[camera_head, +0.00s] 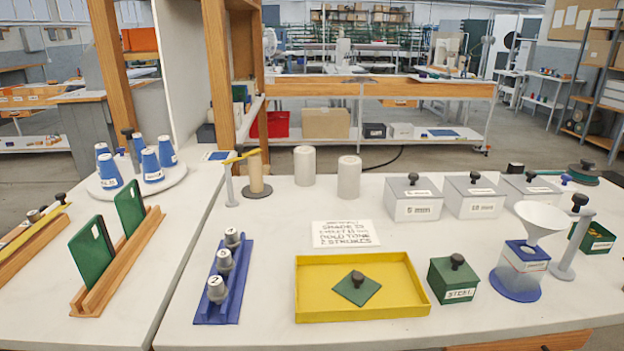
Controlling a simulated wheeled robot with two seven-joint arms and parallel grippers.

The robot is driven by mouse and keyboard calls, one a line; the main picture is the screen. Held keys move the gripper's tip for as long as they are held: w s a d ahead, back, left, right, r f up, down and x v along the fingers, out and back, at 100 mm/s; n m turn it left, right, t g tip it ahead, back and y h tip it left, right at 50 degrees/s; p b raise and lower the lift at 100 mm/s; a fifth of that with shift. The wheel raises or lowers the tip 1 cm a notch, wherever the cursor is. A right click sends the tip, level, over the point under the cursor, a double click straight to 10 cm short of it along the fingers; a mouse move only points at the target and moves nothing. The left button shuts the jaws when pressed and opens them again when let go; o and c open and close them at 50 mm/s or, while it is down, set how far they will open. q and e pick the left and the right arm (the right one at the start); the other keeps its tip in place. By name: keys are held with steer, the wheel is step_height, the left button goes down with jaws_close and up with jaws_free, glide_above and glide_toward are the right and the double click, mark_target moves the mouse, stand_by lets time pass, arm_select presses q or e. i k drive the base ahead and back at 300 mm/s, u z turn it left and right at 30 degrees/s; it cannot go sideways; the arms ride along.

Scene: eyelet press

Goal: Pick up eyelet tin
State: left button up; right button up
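No box carries a readable word "eyelet", so I cannot tell for certain which one is the eyelet tin. A small green tin (453,283) with a dark knob and a label that seems to read "STEEL" stands right of the yellow tray. Another green tin (592,237) with a white label, too small to read, stands at the far right, partly behind a grey post. A flat green square plate (357,291) with a dark knob lies inside the yellow tray (312,312). Neither of my grippers shows in this view.
Grey labelled boxes (413,198) line the back right. A white funnel on a blue-based stand (518,273) is right of the steel tin. A blue rack (233,294) holds numbered grey pieces. A printed card (345,233) lies behind the tray. Blue cones (151,165) stand at left.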

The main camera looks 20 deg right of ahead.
mark_target(598, 239)
steer(key=z, duration=2.05)
